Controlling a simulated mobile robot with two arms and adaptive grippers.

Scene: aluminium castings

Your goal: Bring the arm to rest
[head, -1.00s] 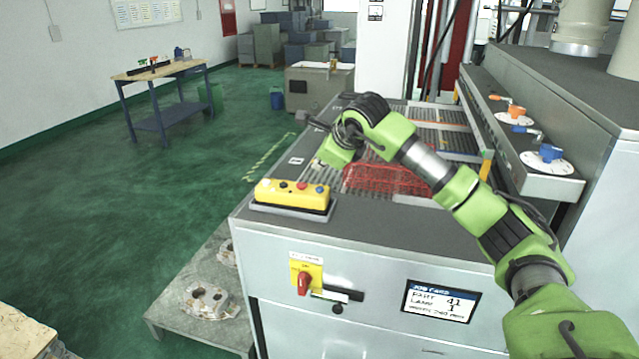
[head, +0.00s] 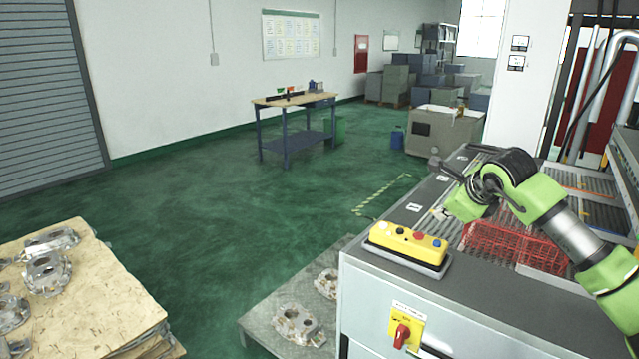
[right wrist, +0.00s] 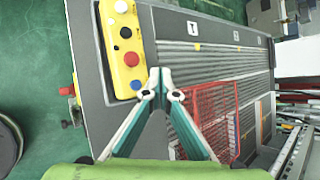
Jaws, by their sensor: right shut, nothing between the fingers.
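My right arm (head: 572,237) is green and reaches in from the right over the grey machine's top in the head view. Its gripper (head: 439,212) hangs low over that top, behind the yellow button box. In the right wrist view the gripper's two fingers (right wrist: 160,78) meet at their tips, with nothing between them. They are above the slatted surface, between the button box and a red basket. Whether they touch anything is hard to tell. My left gripper is not in view.
The yellow button box (head: 408,242) sits on the machine's near left corner. The red wire basket (head: 515,246) lies on the slats beside the arm. Castings (head: 47,270) lie on a wooden-topped stack at left and on a low metal platform (head: 262,322).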

